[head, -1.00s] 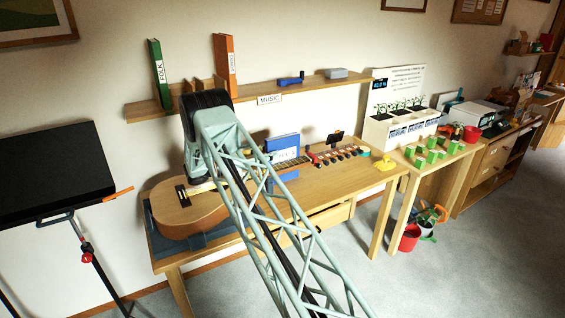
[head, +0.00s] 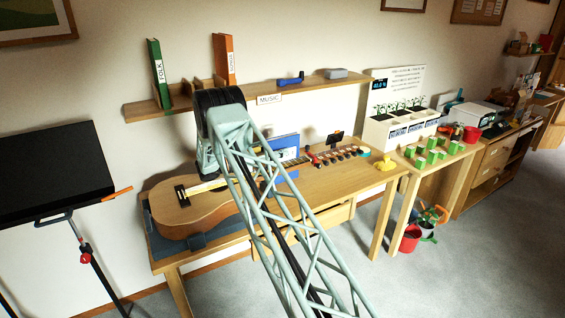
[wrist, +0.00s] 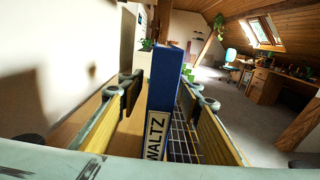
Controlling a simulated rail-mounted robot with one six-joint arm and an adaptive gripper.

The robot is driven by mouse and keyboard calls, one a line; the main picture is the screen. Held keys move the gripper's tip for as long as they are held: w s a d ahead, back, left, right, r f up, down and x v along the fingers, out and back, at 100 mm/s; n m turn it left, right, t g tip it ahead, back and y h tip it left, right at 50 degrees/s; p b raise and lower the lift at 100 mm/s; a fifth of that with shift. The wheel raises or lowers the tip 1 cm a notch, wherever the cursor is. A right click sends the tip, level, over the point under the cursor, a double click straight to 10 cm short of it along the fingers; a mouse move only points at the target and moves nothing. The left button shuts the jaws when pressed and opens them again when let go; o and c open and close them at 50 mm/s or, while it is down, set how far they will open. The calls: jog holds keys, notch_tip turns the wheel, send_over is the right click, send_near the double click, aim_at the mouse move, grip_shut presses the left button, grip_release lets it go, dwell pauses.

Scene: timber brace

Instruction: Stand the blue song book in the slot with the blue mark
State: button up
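The blue song book (head: 284,146) stands upright on the table behind the guitar neck, partly hidden by my arm. In the wrist view its blue spine (wrist: 166,78), labelled WALTZ, faces me. My gripper (wrist: 162,92) has one finger on each side of this spine and looks open, with no clear squeeze on the book. In the head view my arm hides the gripper. The wall shelf (head: 150,110) marked MUSIC holds a green FOLK book (head: 159,75) and an orange book (head: 224,60), with wooden dividers between them. No blue slot mark can be made out.
A guitar (head: 192,208) lies on the table (head: 335,190) in front of the book, its neck reaching right. A blue object (head: 291,80) and a grey box (head: 336,73) sit on the shelf's right part. A music stand (head: 55,175) is at left.

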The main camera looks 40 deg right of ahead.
jog(key=shift+s+d, duration=0.15)
jog(key=shift+d, duration=0.8)
grip_shut()
